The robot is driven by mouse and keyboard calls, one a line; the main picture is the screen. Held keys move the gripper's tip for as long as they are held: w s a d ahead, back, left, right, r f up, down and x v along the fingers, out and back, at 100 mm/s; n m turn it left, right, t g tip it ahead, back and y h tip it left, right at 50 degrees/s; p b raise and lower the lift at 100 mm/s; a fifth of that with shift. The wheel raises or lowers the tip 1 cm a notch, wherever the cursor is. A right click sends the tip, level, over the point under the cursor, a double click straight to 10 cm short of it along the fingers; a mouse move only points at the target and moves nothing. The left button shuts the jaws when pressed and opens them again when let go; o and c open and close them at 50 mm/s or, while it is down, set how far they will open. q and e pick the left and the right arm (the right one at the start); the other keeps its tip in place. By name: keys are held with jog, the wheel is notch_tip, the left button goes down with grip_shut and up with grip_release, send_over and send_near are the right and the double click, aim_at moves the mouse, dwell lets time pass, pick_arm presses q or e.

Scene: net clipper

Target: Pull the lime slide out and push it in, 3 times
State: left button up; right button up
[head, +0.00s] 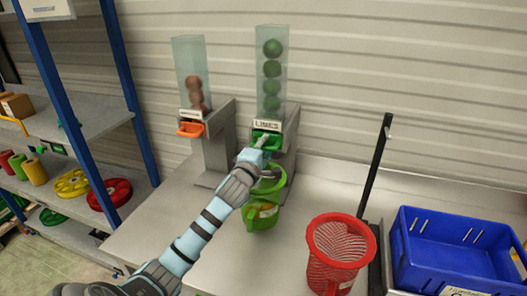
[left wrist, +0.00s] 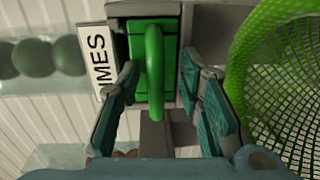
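The lime dispenser is a clear tube (head: 270,75) of stacked green limes with a "LIMES" label. Its green slide (head: 268,137) sits below the label, partly hidden by my left gripper (head: 259,146). In the left wrist view the slide's green loop handle (left wrist: 154,62) stands between the fingers of my left gripper (left wrist: 160,85). The fingers are apart, with a visible gap on both sides of the handle. How far out the slide sits is hard to tell. My right gripper is not in view.
An orange-handled dispenser (head: 191,130) stands to the left. A red mesh basket (head: 340,247), a black post (head: 375,165) and a blue crate (head: 455,250) are at the right.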

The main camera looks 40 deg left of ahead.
pick_arm(q)
jog(key=shift+w, duration=0.1)
jog(key=shift+r, duration=0.1)
jog(key=shift+c, duration=0.4)
jog(key=shift+s+r, duration=0.1)
jog(key=shift+s, duration=0.25)
grip_shut()
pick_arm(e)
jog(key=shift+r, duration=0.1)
pick_arm(q)
jog(key=p+v, duration=0.2)
jog(key=v, duration=0.8)
jog(key=shift+s+f, duration=0.4)
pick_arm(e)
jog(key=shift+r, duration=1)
pick_arm(q)
jog(key=shift+d, duration=0.1)
